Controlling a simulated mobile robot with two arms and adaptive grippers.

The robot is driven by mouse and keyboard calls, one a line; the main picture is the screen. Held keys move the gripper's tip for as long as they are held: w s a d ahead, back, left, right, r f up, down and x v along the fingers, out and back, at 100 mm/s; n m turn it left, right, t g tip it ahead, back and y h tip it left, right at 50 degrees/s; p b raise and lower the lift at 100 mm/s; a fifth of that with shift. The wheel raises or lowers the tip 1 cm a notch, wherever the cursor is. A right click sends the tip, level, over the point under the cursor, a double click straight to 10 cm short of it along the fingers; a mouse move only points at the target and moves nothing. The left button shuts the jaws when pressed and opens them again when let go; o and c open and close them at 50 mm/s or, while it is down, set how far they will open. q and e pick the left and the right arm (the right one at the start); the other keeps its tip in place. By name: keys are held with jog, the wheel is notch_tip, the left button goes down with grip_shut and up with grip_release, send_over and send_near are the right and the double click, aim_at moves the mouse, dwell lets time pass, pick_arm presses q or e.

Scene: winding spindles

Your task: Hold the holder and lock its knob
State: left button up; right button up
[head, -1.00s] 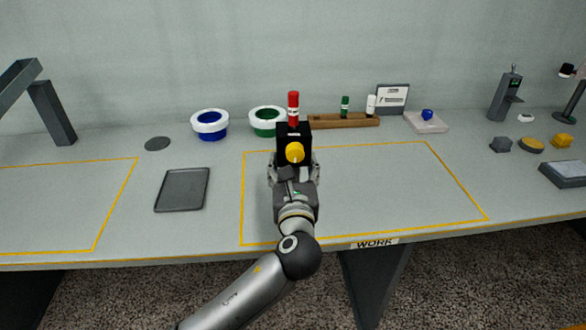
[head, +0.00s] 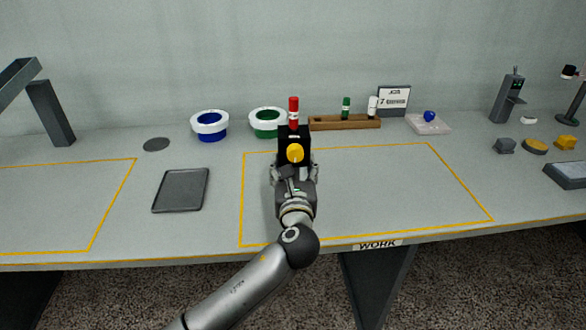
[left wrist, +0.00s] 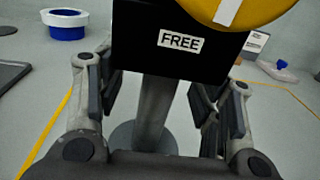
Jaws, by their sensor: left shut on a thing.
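The holder is a black block (head: 282,133) on a grey post (left wrist: 157,108) with a round base, inside the yellow work outline. A red spindle (head: 294,108) with a white band stands upright on top. The yellow knob (head: 295,153) is on the block's near face; in the left wrist view the knob (left wrist: 262,8) is cut off by the top edge and bears a white mark. A label on the block reads FREE (left wrist: 181,41). My left gripper (head: 294,172) is shut on the holder, one finger on each side; the exact contact is hard to see. My right gripper is not in view.
Blue (head: 210,126) and green (head: 266,123) white-rimmed bowls stand behind. A wooden rack (head: 345,123) with green and white spindles is at the back. A dark tray (head: 181,190) lies left. The work area right of the holder is clear.

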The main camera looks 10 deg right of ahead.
pick_arm(q)
jog(key=shift+f, duration=0.65)
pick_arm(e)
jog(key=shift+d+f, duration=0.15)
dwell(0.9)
pick_arm(q)
jog(key=o, duration=1)
jog(key=shift+f, duration=0.2)
jog(key=o, duration=0.3)
jog(key=shift+s, duration=0.1)
jog(key=shift+o, duration=1.4)
jog(key=shift+r, duration=0.1)
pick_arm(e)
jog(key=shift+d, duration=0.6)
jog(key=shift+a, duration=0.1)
